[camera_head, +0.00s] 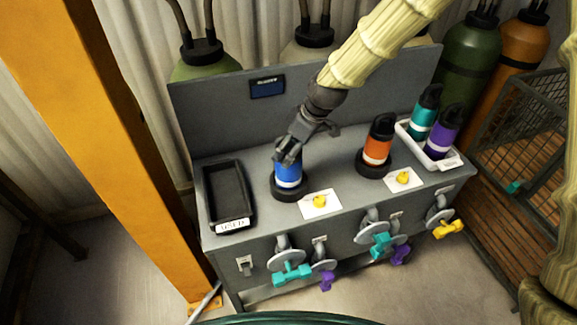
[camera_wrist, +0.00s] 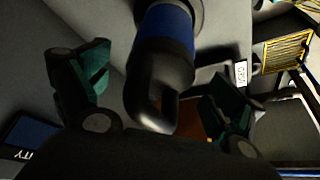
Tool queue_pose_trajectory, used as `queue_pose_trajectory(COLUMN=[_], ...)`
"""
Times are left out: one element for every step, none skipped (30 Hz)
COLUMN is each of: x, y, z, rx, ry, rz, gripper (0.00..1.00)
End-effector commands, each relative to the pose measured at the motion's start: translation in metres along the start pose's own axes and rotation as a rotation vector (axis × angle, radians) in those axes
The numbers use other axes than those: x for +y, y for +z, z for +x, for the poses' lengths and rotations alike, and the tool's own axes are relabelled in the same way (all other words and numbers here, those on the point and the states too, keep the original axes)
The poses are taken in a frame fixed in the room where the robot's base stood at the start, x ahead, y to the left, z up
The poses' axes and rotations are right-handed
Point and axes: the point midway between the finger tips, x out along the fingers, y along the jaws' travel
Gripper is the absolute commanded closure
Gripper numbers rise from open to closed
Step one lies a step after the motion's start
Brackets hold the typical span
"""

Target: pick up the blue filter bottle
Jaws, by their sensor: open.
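The blue filter bottle (camera_head: 288,172) stands upright in a dark round base (camera_head: 289,194) on the grey bench, left of the middle. It has a white band, and its top is partly hidden by my gripper. My gripper (camera_head: 287,150) is right at the bottle's top, coming down from the upper right. In the wrist view the blue bottle (camera_wrist: 168,30) with its black hooked cap (camera_wrist: 160,85) lies between the two spread, green-padded fingers (camera_wrist: 160,90). A gap shows on each side of the cap, so the fingers are open and not closed on it.
A black tray (camera_head: 211,193) lies left of the bottle. An orange bottle (camera_head: 377,148) stands in a base to the right. A white tray (camera_head: 449,164) holds teal (camera_head: 423,118) and purple (camera_head: 441,139) bottles. Yellow knobs and coloured valve handles line the front.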

Motion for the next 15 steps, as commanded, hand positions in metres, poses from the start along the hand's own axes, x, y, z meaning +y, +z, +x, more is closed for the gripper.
queue_pose_trajectory(x=[-0.001, -0.001, -0.001, -0.001, -0.001, 0.000, 0.000, 0.000, 0.000, 0.000, 0.000, 0.000, 0.000, 0.000, 0.000], y=[0.000, 0.000, 0.000, 0.000, 0.000, 0.000, 0.000, 0.000, 0.000, 0.000, 0.000, 0.000, 0.000, 0.000, 0.000], z=[0.004, 0.008, 0.012, 0.015, 0.017, 0.019, 0.021, 0.022, 0.023, 0.024, 0.025, 0.025, 0.025, 0.025, 0.025], rx=[-0.002, -0.001, -0.001, -0.001, -0.001, -0.001, 0.000, 0.000, 0.000, 0.001, 0.001, 0.001, 0.001, 0.001, 0.001], ry=[-0.002, -0.001, -0.001, -0.001, -0.001, 0.000, 0.000, 0.000, 0.001, 0.001, 0.001, 0.001, 0.001, 0.001, 0.001], rz=[0.000, 0.001, 0.001, 0.001, 0.000, 0.000, 0.000, 0.000, 0.000, 0.000, 0.000, 0.000, 0.000, 0.000, 0.000], gripper=[0.06, 0.06, 0.06, 0.06, 0.06, 0.06, 0.06, 0.06, 0.06, 0.06, 0.06, 0.06, 0.06, 0.06, 0.06])
